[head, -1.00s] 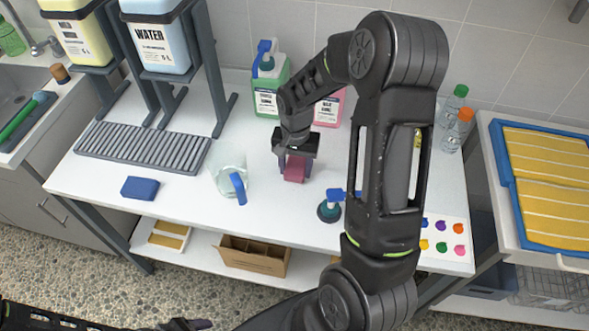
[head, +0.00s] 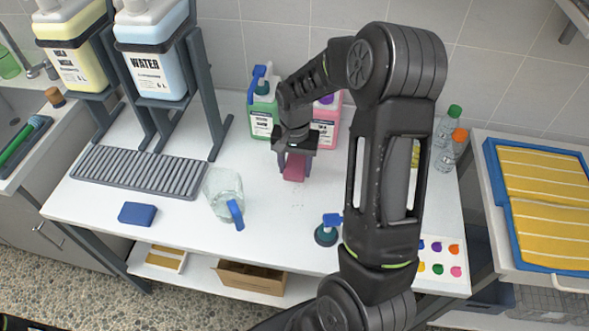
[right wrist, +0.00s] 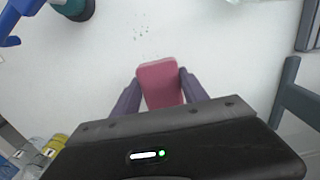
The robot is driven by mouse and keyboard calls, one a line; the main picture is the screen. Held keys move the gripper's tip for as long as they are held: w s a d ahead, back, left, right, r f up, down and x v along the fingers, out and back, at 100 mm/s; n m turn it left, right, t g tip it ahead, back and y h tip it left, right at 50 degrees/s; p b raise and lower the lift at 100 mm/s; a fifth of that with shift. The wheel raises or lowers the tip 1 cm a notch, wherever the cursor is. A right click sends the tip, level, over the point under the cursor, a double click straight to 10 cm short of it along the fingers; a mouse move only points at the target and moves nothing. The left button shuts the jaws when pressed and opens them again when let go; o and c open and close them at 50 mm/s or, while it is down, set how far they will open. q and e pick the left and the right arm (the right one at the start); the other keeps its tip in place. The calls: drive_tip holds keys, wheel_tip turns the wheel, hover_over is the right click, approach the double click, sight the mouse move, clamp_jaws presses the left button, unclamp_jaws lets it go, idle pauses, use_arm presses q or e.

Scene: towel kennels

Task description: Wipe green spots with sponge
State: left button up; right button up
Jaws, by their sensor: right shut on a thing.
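My right gripper (head: 294,166) is shut on a pink-red sponge (head: 293,173), low over the white counter in front of the green and pink bottles. The right wrist view shows the sponge (right wrist: 161,84) between the two fingers of the right gripper (right wrist: 160,98). Whether the sponge touches the counter I cannot tell. A second, blue sponge (head: 137,213) lies at the counter's left front. My left gripper is not in view.
A clear jug with a blue handle (head: 224,192) stands left of the sponge. A blue-topped pump bottle (head: 326,232) stands near the front edge. Green (head: 263,118) and pink (head: 325,125) bottles stand behind. A grey ribbed rack (head: 138,172) lies left; a colour-dotted card (head: 437,262) lies right.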

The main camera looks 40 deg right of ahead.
drive_tip(key=shift+s+r+p, duration=0.1)
drive_tip(key=shift+r+p, duration=0.7)
drive_tip(key=shift+r, duration=0.7)
